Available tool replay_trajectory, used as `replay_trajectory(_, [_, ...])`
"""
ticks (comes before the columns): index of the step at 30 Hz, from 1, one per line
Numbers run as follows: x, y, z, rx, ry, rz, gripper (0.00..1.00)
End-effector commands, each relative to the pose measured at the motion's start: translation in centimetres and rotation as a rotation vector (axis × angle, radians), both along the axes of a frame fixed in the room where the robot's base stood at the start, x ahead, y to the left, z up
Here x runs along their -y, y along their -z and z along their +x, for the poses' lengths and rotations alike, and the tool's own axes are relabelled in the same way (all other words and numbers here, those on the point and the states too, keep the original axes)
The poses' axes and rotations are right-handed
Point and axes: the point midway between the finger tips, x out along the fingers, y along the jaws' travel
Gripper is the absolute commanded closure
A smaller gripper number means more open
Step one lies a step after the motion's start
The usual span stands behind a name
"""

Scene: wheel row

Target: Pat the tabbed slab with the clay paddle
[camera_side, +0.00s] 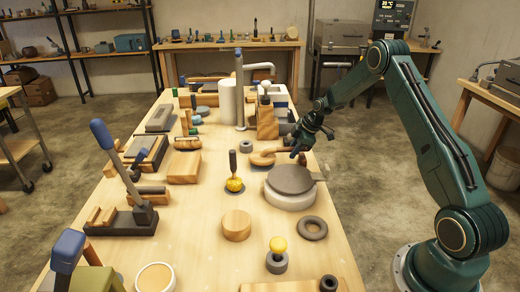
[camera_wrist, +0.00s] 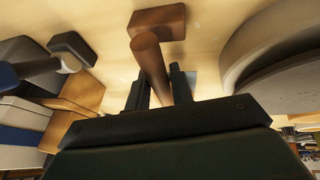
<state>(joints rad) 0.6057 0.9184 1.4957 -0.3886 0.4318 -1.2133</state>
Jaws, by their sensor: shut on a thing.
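My gripper (camera_side: 299,151) is low over the table, just behind the round slab. It is shut on the brown handle of a wooden tool, which looks like the clay paddle (camera_side: 262,158). In the wrist view the handle (camera_wrist: 150,62) runs between the two fingers, with a brown block-like part beyond it. The tabbed slab (camera_side: 290,179) is a flat grey-brown disc on a pale round base (camera_side: 290,198). A light tab (camera_side: 321,174) juts out at its right side. The disc's rim fills the right of the wrist view (camera_wrist: 280,50). The paddle is apart from the slab.
A dark-handled yellow tool (camera_side: 234,182) stands left of the slab. A wooden cylinder (camera_side: 236,225), a dark ring (camera_side: 312,228) and a yellow-knobbed piece (camera_side: 278,252) are in front.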

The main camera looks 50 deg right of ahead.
Motion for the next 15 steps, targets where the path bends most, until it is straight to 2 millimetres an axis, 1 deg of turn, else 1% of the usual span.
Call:
replay_trajectory(1, [0.0,-0.4,0.0,0.004,0.000,-0.001,1.00])
replay_trajectory(15, [0.0,-3.1,0.1,0.003,-0.001,0.000,1.00])
